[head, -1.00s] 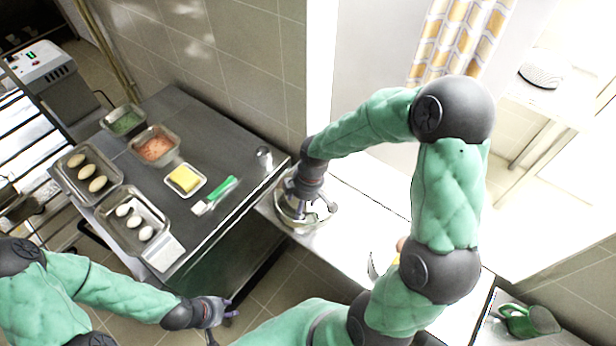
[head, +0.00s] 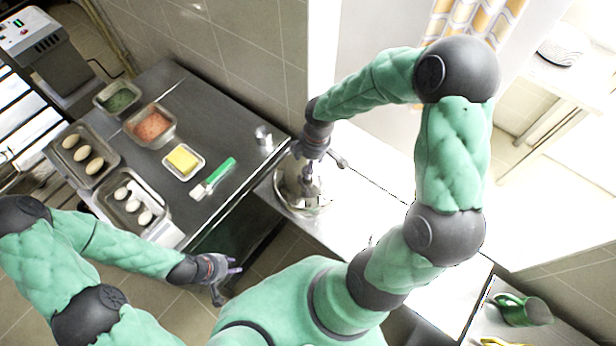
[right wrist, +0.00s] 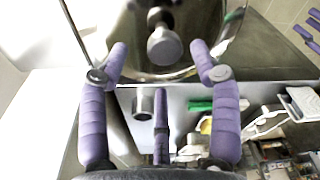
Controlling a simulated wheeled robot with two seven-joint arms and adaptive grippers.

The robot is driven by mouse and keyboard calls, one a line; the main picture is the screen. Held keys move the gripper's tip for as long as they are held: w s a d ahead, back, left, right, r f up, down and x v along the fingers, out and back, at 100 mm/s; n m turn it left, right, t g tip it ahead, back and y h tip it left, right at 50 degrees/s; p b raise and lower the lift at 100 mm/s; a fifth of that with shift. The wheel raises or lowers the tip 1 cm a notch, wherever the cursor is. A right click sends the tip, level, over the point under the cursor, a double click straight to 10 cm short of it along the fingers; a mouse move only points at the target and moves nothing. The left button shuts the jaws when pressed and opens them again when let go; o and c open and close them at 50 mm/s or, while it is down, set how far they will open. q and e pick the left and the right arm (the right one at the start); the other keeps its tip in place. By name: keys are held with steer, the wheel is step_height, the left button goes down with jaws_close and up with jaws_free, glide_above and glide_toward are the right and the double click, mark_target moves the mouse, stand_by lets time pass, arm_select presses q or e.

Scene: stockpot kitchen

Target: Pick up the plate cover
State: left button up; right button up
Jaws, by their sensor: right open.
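The plate cover (head: 290,201) is a shiny, mirror-like metal dome on the white counter, under my right gripper in the head view. In the right wrist view the cover (right wrist: 205,62) fills the top middle, with its round-ended knob (right wrist: 165,47) pointing toward the camera. My right gripper (right wrist: 160,62) is open. Its purple fingers stand apart on either side of the knob, and I see no grip on it. In the head view the right gripper (head: 318,172) partly hides the cover. My left gripper (head: 230,281) is open and empty, in front of the dark table.
The dark table (head: 225,120) at left holds egg trays (head: 138,222), food tins (head: 150,125), a butter dish (head: 184,161), a green-handled brush (head: 215,178) and a small metal cup (head: 263,138). A green mug (head: 522,310) lies at lower right. The counter right of the cover is bare.

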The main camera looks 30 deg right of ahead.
steer(key=f, duration=0.4)
steer(key=shift+s+a+f+b, duration=0.15)
steer(key=shift+a+b, duration=0.2)
steer(key=shift+b, duration=0.05)
jaws_close()
